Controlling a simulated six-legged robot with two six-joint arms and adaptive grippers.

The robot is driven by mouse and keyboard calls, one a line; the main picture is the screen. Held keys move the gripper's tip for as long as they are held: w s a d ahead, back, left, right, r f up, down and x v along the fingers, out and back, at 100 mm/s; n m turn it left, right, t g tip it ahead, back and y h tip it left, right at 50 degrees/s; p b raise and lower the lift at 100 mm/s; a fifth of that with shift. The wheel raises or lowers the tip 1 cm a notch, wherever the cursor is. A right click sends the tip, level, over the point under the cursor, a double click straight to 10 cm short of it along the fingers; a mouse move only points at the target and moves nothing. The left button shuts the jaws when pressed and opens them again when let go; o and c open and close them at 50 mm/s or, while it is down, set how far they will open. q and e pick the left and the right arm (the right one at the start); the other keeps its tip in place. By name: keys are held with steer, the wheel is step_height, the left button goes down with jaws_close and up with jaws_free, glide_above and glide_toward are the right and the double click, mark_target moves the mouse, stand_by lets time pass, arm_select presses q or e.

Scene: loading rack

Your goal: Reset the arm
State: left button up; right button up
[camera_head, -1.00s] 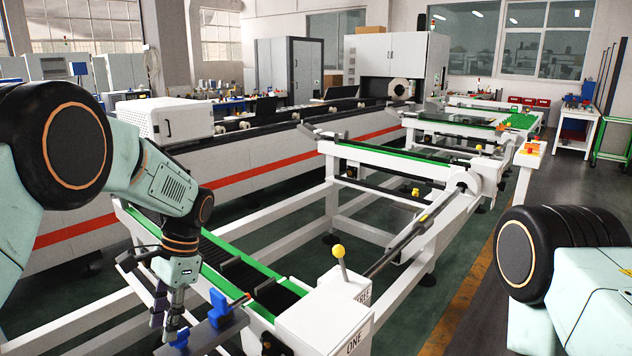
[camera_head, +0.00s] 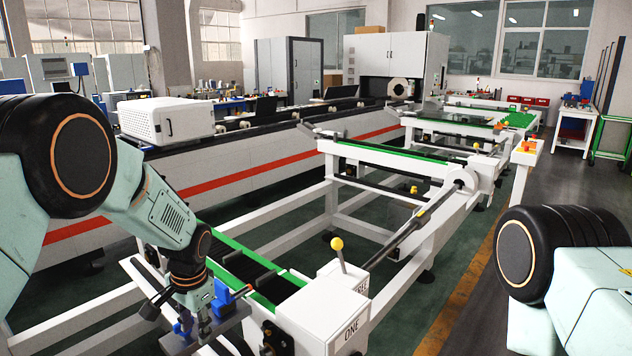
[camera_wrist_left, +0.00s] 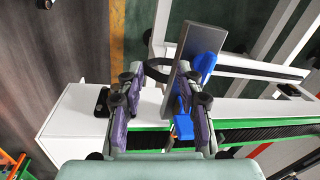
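My left arm comes in from the left in the head view, and its gripper (camera_head: 185,328) points down at the grey plate with blue blocks. In the left wrist view the two purple-grey fingers (camera_wrist_left: 162,85) stand apart with nothing clearly gripped between them. A grey plate (camera_wrist_left: 203,42) passes behind the right finger. One blue block (camera_wrist_left: 204,68) sits on the plate, and another blue part (camera_wrist_left: 183,126) shows beside that finger's inner side; contact cannot be told. My right arm shows at the right edge of the head view, but its gripper is out of frame.
A long white machine with a red stripe (camera_head: 238,168) stands beyond. Dark floor lies at right.

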arm_select(q)
steer(key=s+d+f+n+t+h+b, duration=0.15)
steer(key=s+f+b, duration=0.25)
steer(key=s+f, duration=0.55)
steer(key=s+d+f+n+t+b, duration=0.1)
steer(key=s+f+n+b, duration=0.4)
steer(key=f, duration=0.8)
steer(key=s+f+g+b, duration=0.1)
steer(key=s+f+b, duration=0.4)
steer(key=s, duration=0.8)
steer(key=s+f+g+b, duration=0.2)
steer(key=s+f+b, duration=0.3)
steer(key=s, duration=0.8)
step_height(320, 180, down, 3)
steer(key=shift+a+f+b, duration=0.1)
steer(key=shift+a+b, duration=0.2)
steer(key=shift+a, duration=0.1)
steer(key=shift+w+g, duration=0.1)
steer(key=shift+g, duration=0.15)
